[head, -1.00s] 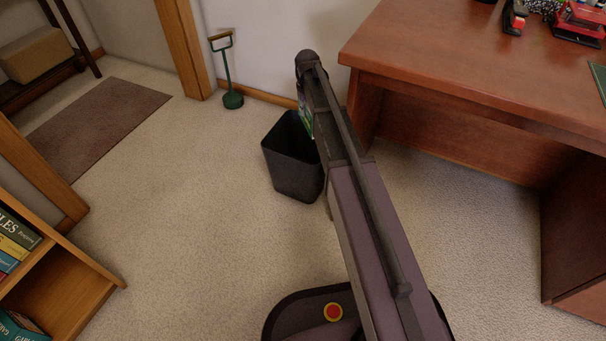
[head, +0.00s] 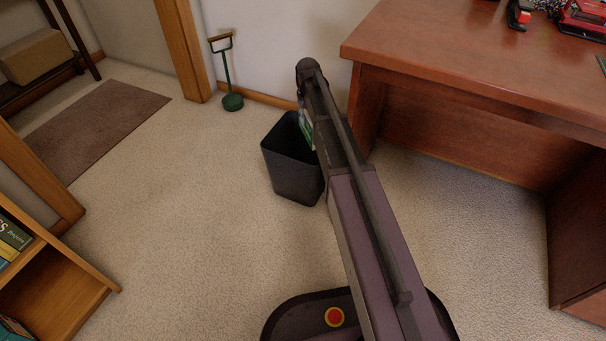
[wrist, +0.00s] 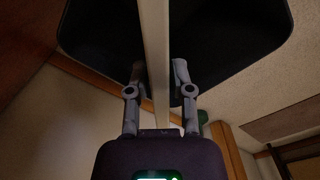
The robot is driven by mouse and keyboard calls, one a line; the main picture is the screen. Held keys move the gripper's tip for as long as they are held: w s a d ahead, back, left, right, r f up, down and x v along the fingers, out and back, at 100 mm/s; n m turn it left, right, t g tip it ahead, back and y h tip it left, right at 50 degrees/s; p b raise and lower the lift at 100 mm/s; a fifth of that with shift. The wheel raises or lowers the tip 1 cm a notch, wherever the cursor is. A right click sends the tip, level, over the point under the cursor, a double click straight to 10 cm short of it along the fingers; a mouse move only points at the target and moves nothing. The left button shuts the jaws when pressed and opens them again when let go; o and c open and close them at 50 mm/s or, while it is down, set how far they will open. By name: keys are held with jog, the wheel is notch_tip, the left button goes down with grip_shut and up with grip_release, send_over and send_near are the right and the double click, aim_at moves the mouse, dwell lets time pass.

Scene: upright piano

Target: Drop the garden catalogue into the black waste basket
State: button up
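The black waste basket (head: 292,170) stands on the carpet left of the desk, beside my arm. The garden catalogue (head: 306,130) shows in the head view as a small green and white patch at its right rim, mostly hidden by my arm. In the wrist view the catalogue (wrist: 154,45) is a pale strip seen edge-on between the two fingers of my gripper (wrist: 157,75), which is shut on it. The dark basket opening (wrist: 225,45) lies beyond the fingertips, so the catalogue hangs over or at the opening. How deep it reaches is unclear.
A wooden desk (head: 440,60) stands close on the right, with red items on top. A green doorstop-like object with an upright handle (head: 231,100) stands by the wall. A bookshelf (head: 60,290) is at lower left, a brown mat (head: 95,125) beyond. Carpet between is clear.

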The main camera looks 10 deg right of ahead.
jog(key=shift+o, duration=0.9)
jog(key=shift+r, duration=0.15)
